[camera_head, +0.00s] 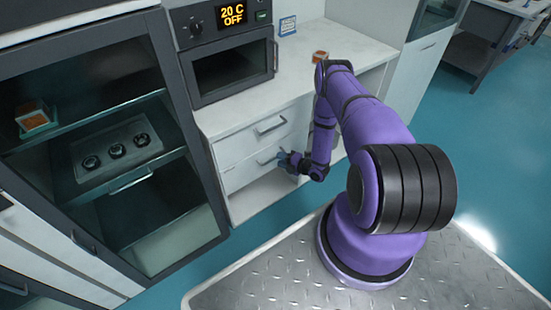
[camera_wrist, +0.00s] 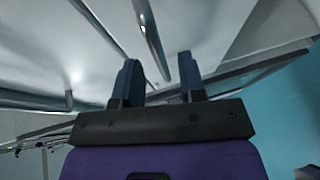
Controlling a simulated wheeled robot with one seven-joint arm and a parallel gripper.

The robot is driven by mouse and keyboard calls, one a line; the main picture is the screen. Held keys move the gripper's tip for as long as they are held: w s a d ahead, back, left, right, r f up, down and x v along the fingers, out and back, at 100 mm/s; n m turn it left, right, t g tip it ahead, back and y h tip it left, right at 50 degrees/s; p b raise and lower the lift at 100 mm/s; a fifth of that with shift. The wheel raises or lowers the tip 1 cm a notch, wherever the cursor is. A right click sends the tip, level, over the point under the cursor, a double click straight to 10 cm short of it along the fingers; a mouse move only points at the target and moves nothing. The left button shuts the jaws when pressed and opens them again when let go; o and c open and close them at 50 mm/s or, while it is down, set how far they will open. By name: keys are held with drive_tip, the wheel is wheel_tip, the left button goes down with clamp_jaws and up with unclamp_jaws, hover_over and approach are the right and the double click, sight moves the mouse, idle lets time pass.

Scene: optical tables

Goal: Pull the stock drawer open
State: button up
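Two white drawers sit one above the other under the counter: an upper drawer (camera_head: 240,145) and a lower drawer (camera_head: 236,178), each with a bar handle. Both fronts look closed; no label shows which is the stock drawer. My gripper (camera_head: 283,158) is at the right part of the lower drawer's handle (camera_head: 264,162) and partly hides it. In the wrist view, my gripper (camera_wrist: 157,64) has its two dark blue fingers apart. A metal bar (camera_wrist: 151,38) runs into the gap between them; contact cannot be told.
A small oven (camera_head: 230,65) reading "20 C OFF" and an orange-topped item (camera_head: 319,57) stand on the counter (camera_head: 300,85). At left, a dark glass-front cabinet (camera_head: 160,225) holds a tray (camera_head: 112,165) with several round black parts. An open space (camera_head: 262,192) lies below the drawers.

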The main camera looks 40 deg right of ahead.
drive_tip(key=shift+x, duration=1.65)
clamp_jaws()
